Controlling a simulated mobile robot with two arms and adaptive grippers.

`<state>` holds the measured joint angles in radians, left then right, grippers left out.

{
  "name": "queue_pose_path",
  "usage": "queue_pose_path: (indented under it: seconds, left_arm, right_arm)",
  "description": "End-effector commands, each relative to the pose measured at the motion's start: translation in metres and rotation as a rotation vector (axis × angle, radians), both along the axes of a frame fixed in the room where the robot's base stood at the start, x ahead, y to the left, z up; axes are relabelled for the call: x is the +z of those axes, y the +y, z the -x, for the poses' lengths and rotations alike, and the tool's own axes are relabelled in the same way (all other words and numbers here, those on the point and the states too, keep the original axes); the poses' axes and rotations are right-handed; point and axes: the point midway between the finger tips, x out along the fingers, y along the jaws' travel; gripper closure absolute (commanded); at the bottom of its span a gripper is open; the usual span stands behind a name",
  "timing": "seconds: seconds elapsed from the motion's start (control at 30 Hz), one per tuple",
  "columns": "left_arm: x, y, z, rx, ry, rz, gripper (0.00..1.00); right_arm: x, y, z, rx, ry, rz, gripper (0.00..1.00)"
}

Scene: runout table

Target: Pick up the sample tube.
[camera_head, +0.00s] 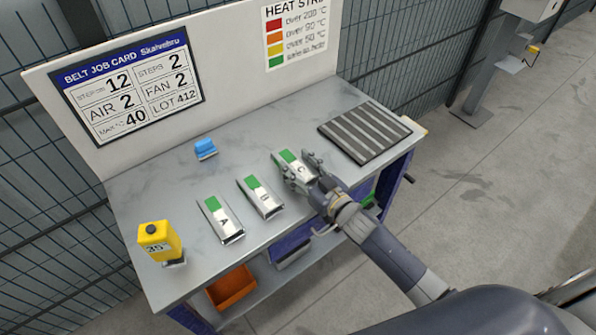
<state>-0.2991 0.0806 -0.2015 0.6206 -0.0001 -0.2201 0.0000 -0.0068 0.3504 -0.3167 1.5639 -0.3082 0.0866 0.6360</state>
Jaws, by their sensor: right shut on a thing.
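Three flat metal pieces with green ends, which look like rectangular tubes, are in a row on the table. Tube A (221,220) is nearest the yellow device. The middle tube (260,197) has a letter that looks like B. Tube C (290,160) is at the right of the row. My right gripper (300,166) is at tube C, with its fingers on either side of it, shut on it. The gripper hides C's near end, and I cannot tell whether C is clear of the tabletop. My left gripper is not in view.
A yellow device reading 35 (157,240) stands at the table's left front corner. A blue object (205,148) lies near the back panel. A dark ribbed mat (364,132) lies at the right. An orange bin (231,287) sits on the lower shelf.

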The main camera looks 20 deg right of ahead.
Motion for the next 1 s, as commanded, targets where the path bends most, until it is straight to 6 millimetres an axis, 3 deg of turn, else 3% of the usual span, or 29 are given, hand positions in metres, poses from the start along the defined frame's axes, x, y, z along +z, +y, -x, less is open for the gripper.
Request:
queue_pose_path:
  seconds: [0.03,0.6,1.0]
  left_arm:
    - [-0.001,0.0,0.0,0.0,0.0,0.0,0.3]
    - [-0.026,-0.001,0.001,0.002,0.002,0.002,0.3]
    - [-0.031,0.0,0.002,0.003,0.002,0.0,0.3]
  right_arm:
    - [0.01,0.0,0.0,0.003,-0.006,0.0,0.8]
    - [0.019,0.079,0.103,0.001,0.001,-0.005,0.8]
    - [0.024,0.098,0.128,0.0,-0.003,-0.001,0.8]
